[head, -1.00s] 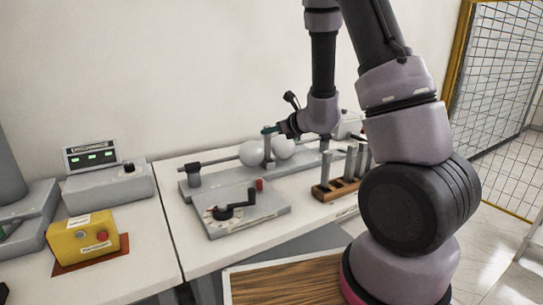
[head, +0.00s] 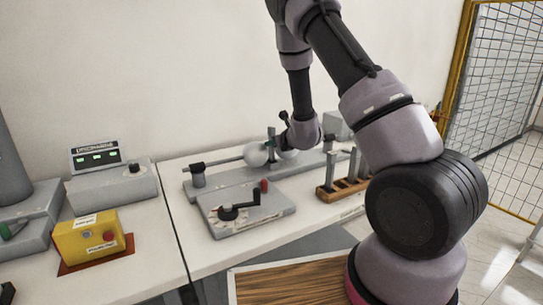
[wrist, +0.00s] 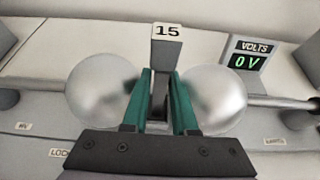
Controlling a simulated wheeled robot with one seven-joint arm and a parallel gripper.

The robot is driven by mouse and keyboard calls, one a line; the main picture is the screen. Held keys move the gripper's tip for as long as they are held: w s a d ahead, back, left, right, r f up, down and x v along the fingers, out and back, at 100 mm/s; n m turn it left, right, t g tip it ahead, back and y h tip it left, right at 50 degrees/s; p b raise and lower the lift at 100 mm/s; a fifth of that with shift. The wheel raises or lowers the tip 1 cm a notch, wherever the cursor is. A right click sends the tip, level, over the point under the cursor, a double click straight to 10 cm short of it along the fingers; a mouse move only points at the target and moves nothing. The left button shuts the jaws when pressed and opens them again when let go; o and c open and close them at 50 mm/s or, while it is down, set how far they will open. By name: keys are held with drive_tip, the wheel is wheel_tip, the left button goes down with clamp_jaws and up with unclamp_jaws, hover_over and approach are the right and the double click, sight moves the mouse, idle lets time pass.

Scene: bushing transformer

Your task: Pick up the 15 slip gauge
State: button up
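The slip gauge marked 15 (wrist: 166,35) stands upright between two shiny metal spheres, the left sphere (wrist: 103,88) and the right sphere (wrist: 213,97) in the wrist view. In the head view the left sphere (head: 255,154) shows, and the other is mostly behind my gripper. My gripper (wrist: 161,72) has its two green fingers on either side of the gauge, very close to its sides. I cannot tell whether they press on it. The gauge's lower part is in shadow between the fingers.
A wooden rack (head: 343,187) with several upright grey gauges stands at the right. A crank unit (head: 245,212) lies in front of the spheres. A meter (wrist: 249,55) reads 0 V.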

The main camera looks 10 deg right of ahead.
drive_tip(key=shift+w+a+f, duration=0.15)
drive_tip(key=shift+w+f, duration=0.05)
drive_tip(key=shift+w, duration=0.25)
drive_tip(key=shift+c, duration=0.3)
clamp_jaws()
idle(0.9)
